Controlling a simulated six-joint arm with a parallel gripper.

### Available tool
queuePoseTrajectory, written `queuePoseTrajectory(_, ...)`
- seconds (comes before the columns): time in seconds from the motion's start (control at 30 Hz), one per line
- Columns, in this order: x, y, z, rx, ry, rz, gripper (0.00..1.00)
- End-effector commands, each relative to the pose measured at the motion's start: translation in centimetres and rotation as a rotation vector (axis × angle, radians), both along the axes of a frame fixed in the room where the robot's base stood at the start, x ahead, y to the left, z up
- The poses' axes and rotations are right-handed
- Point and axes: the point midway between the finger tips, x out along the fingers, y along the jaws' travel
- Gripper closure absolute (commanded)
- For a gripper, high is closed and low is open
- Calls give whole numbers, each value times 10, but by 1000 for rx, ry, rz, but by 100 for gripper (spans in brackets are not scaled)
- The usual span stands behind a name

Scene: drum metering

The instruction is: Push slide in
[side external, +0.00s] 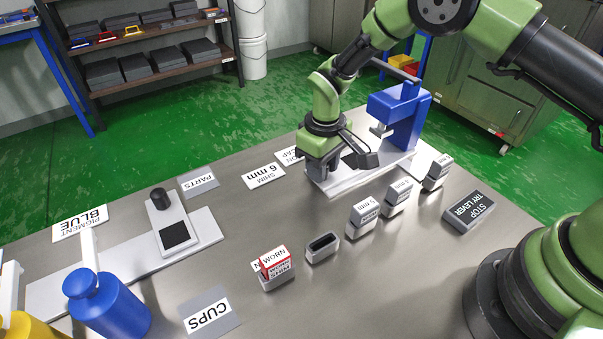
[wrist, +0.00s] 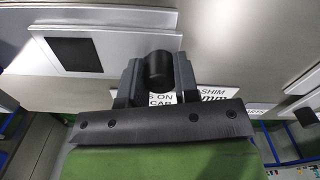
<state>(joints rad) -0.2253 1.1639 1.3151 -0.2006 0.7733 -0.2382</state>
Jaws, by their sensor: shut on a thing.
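The slide is a light grey plate with a dark square pad, seen in the wrist view (wrist: 110,48). Its black knob (wrist: 158,66) stands between my two fingers. My gripper (wrist: 157,80) is shut on this knob. In the side view my gripper (side external: 322,172) is low over the left end of the white base of the blue press (side external: 408,112). There the arm hides the knob and much of the slide; part of the dark pad (side external: 351,160) shows beside the gripper. The pad is left of the press's head, apart from it.
A second slide (side external: 172,225) with a black knob sits at left. A blue bottle (side external: 108,305) stands at front left. Several small holders with labelled blocks run across the table, one empty (side external: 322,246).

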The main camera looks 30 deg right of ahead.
Motion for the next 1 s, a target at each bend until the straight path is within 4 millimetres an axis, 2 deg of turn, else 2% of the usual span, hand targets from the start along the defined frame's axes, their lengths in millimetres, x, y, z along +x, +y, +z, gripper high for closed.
queuePoseTrajectory(0.03, 1, -11, 0, 1, -2, -7, 100)
queuePoseTrajectory(0.13, 1, -22, 1, 0, -4, -3, 100)
queuePoseTrajectory(0.47, 1, -25, 1, 1, -6, 1, 100)
queuePoseTrajectory(0.5, 1, -25, 1, 1, -6, 1, 64)
queuePoseTrajectory(0.6, 1, -25, 1, 0, -5, 1, 46)
queuePoseTrajectory(0.87, 0, -25, 1, 0, -4, 0, 46)
queuePoseTrajectory(1.0, 1, -25, 14, 2, -6, 0, 46)
